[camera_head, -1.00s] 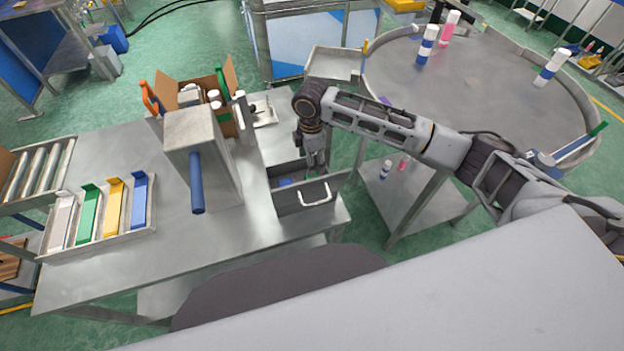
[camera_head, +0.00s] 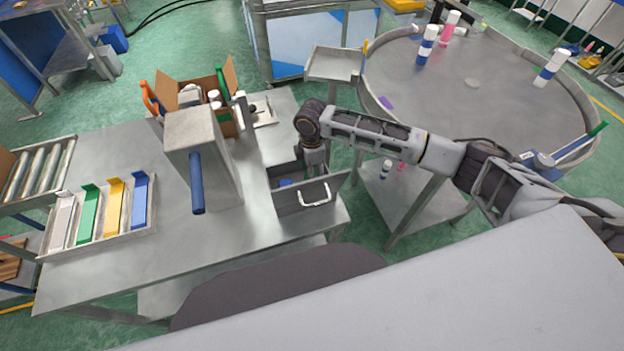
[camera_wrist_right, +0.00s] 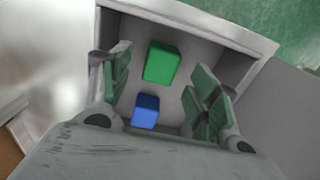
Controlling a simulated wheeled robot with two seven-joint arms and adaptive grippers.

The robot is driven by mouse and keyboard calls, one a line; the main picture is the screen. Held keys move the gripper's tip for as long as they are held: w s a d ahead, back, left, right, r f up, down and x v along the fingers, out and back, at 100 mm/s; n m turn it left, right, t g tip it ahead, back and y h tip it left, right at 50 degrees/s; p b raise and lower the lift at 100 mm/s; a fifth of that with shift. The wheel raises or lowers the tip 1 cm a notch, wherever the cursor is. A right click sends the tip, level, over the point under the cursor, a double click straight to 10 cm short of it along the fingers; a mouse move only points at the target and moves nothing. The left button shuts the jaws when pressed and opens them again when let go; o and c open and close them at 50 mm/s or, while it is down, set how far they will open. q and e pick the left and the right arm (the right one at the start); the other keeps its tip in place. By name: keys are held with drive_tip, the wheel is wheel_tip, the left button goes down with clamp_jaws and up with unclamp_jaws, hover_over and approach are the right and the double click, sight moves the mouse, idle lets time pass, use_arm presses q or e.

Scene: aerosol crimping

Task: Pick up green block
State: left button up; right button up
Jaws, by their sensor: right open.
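A green block (camera_wrist_right: 162,64) lies on the floor of the open drawer (camera_head: 303,196), as the right wrist view shows. A blue block (camera_wrist_right: 146,110) lies in the drawer beside it, nearer the wrist; a bit of blue (camera_head: 285,182) also shows in the head view. My right gripper (camera_wrist_right: 162,85) is open and points down into the drawer, its green-padded fingers on either side of the blocks. Neither block is gripped. In the head view my right arm reaches in from the right, and its wrist hides the green block. My left gripper is not in view.
The drawer walls and front handle (camera_head: 316,198) stand close around the gripper. A metal box with a blue bar (camera_head: 197,183) stands to the left, with a cardboard box (camera_head: 229,80) behind it. A round table (camera_head: 470,83) is at the right.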

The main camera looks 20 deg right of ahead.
drive_tip(key=shift+f, duration=2)
drive_tip(key=shift+c, duration=0.4)
drive_tip(key=c, duration=1)
